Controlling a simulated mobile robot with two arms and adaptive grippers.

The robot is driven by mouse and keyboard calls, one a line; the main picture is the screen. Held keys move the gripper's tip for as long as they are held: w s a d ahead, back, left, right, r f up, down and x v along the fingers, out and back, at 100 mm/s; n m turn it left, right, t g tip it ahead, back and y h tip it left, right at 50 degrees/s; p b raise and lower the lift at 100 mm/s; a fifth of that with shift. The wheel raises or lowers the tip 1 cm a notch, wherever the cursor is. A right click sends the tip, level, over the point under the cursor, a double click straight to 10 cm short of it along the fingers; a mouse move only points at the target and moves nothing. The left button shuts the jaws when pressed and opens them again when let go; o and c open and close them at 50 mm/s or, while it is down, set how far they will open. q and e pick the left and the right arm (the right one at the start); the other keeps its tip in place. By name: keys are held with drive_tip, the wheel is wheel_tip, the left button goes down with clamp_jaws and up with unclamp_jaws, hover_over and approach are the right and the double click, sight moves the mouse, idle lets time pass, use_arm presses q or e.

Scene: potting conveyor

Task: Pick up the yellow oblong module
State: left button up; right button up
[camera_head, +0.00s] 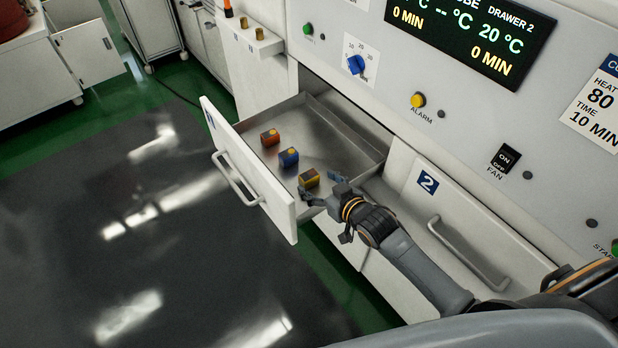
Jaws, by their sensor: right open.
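The yellow oblong module (309,179) lies in the open drawer (338,150), near its front right corner. My right gripper (320,187) is open at the near right side of the yellow module, its fingers close to it. I cannot tell whether the fingers touch it. A blue module (289,157) and an orange-red module (270,138) lie further back to the left in the same drawer. My left gripper is not in view.
The drawer front (250,172) with its handle stands out from the cabinet. The closed drawer 2 (455,225) is on the right under my arm. A control panel with a blue knob (355,64) and a display (470,35) rises behind.

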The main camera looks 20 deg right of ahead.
sight(310, 176)
drive_tip(key=x, duration=0.4)
drive_tip(key=shift+d+f, duration=0.15)
drive_tip(key=shift+d, duration=0.2)
drive_tip(key=shift+w+a+f, duration=0.2)
drive_tip(key=shift+w+f, duration=0.05)
drive_tip(key=shift+w, duration=0.2)
drive_tip(key=shift+c, duration=0.5)
drive_tip(key=c, duration=1.2)
